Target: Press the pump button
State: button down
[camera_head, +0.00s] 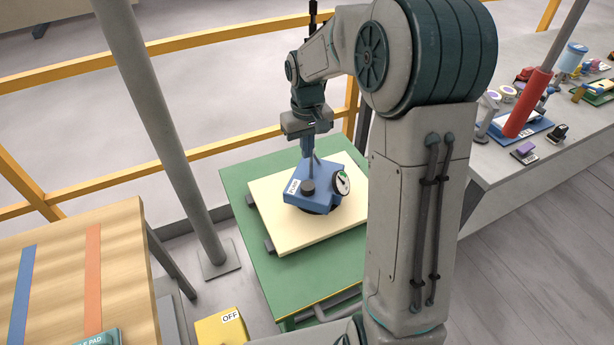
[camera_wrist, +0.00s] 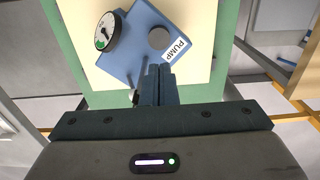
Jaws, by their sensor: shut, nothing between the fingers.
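The blue pump box (camera_head: 325,179) sits on a cream slab on a green table. It has a white PUMP label (camera_head: 292,186), a round gauge (camera_head: 342,183) on one side and a dark round button (camera_head: 308,187) on top. In the wrist view the button (camera_wrist: 159,38) lies beside the PUMP label (camera_wrist: 175,49), and the gauge (camera_wrist: 107,31) is at the left. My gripper (camera_head: 312,155) is above the pump box, pointing down. Its fingers (camera_wrist: 158,72) are together and empty, in the picture just below the button. I cannot tell whether the fingertips touch the box.
The cream slab (camera_head: 275,213) lies on the green table (camera_head: 240,172). A grey post (camera_head: 165,130) and yellow rails (camera_head: 200,42) stand left and behind. A wooden table (camera_head: 60,260) and a yellow OFF box (camera_head: 215,328) are at lower left. A cluttered grey bench (camera_head: 480,175) is at right.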

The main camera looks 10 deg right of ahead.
aim_at(307, 186)
notch_tip(307, 186, down, 11)
jog(key=shift+r+p, duration=0.1)
jog(key=shift+p, duration=0.75)
jog(key=shift+f+b, duration=0.95)
jog(key=shift+b, duration=0.1)
jog(key=shift+r, duration=0.1)
jog(key=shift+s, duration=0.1)
notch_tip(307, 186, up, 14)
jog(key=p, duration=0.1)
jog(key=shift+r, duration=0.1)
dwell(0.8)
